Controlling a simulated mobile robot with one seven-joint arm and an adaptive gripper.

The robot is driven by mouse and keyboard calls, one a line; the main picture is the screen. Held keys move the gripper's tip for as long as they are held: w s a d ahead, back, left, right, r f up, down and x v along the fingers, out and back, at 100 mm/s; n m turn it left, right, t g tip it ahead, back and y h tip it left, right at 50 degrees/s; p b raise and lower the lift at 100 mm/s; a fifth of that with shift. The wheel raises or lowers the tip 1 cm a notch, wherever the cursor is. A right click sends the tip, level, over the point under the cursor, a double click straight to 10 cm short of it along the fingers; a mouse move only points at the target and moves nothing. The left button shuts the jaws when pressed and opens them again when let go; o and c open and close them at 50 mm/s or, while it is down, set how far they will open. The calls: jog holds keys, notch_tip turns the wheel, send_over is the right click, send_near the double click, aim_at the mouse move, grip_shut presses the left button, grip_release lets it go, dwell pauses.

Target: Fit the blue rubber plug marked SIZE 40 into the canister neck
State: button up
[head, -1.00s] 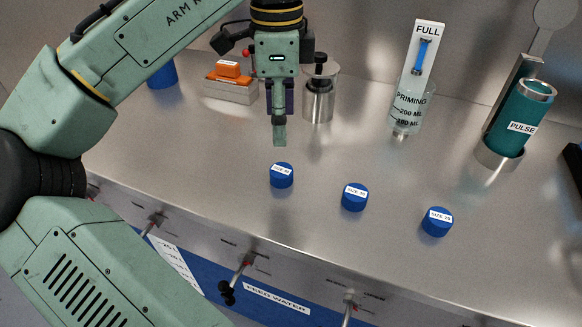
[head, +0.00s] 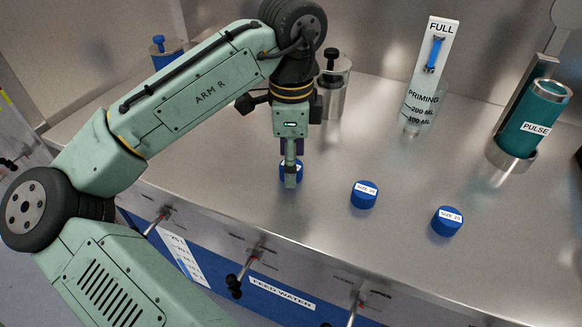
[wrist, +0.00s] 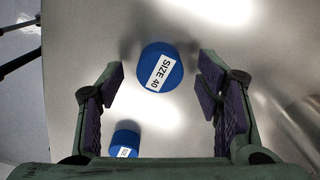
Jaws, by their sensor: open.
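The blue plug marked SIZE 40 (wrist: 161,67) stands on the steel bench with its label up. In the wrist view it sits between my open fingers, with a gap on each side. In the head view this plug (head: 283,173) is mostly hidden behind my gripper (head: 290,180), which is low over it. My gripper (wrist: 160,76) is open and empty.
Two more blue plugs, a middle one (head: 364,196) and a right one (head: 447,222), stand on the bench. A priming cup (head: 418,108) and a steel pot with a black knob (head: 331,98) stand behind. Valve handles line the front edge. The bench between plugs and cup is clear.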

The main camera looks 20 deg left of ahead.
jog(key=shift+f, duration=0.2)
jog(key=c, duration=1)
jog(key=shift+c, duration=0.2)
jog(key=shift+r, duration=0.1)
jog(key=shift+r, duration=0.45)
notch_tip(320, 180, up, 2)
jog(key=shift+r+b, duration=0.15)
jog(key=shift+b, duration=0.15)
jog(key=s+d, duration=0.3)
jog(key=s, duration=0.1)
jog(key=s+d+r+b, duration=0.1)
jog(key=s+d, duration=0.2)
jog(key=s, duration=0.1)
jog(key=s+d+b, duration=0.1)
jog(key=s+d, duration=0.3)
jog(key=shift+d+r, duration=0.1)
jog(key=shift+r, duration=0.25)
jog(key=shift+s+d, duration=0.1)
